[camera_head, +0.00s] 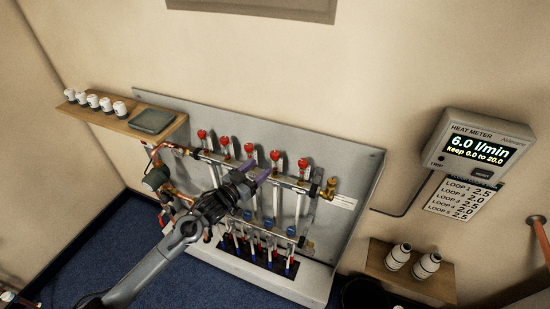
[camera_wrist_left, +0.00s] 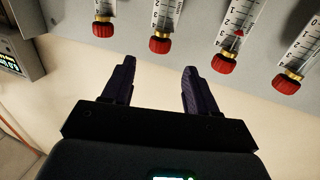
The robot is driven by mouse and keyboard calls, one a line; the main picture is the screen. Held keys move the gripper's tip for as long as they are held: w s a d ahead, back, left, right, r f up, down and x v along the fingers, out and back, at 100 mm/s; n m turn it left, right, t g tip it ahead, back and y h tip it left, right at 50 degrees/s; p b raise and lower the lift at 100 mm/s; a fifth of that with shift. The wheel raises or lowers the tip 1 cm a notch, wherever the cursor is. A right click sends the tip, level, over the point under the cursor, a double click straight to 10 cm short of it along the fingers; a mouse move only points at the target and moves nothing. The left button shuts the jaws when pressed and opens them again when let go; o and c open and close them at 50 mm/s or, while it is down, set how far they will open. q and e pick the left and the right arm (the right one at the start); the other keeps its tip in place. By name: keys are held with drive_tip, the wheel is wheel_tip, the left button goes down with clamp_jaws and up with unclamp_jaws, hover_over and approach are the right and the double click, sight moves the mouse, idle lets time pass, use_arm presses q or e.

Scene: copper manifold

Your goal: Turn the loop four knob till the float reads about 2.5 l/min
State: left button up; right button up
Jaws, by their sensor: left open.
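A row of several red knobs tops the clear flow gauges on the manifold. No loop numbers are readable on the knobs; counting from the left, the fourth is this knob (camera_head: 275,155). My left gripper (camera_head: 258,169) is open and empty in front of the gauges, just below the red knobs. In the left wrist view, a red knob (camera_wrist_left: 159,45) lies in line with the gap between the open fingers (camera_wrist_left: 160,66), beyond their tips. A red float (camera_wrist_left: 239,33) shows in the gauge to its right; its own float is not clear. My right gripper is not in view.
The heat meter (camera_head: 478,146) on the right reads 6.0 l/min, keep 0.0 to 20.0, above a loop list (camera_head: 462,199). A wooden shelf (camera_head: 110,125) with white caps is at left. Another shelf (camera_head: 440,285) holds two white bottles. Neighbouring knobs (camera_wrist_left: 223,63) stand close by.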

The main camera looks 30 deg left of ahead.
sight(272, 157)
use_arm(q)
drive_tip(key=w, duration=0.3)
drive_tip(key=w+d, duration=0.1)
drive_tip(key=w, duration=0.2)
drive_tip(key=w+b, duration=0.1)
drive_tip(key=w, duration=0.2)
drive_tip(key=shift+w+d, duration=0.2)
drive_tip(key=c, duration=0.9)
drive_tip(key=shift+c, duration=0.2)
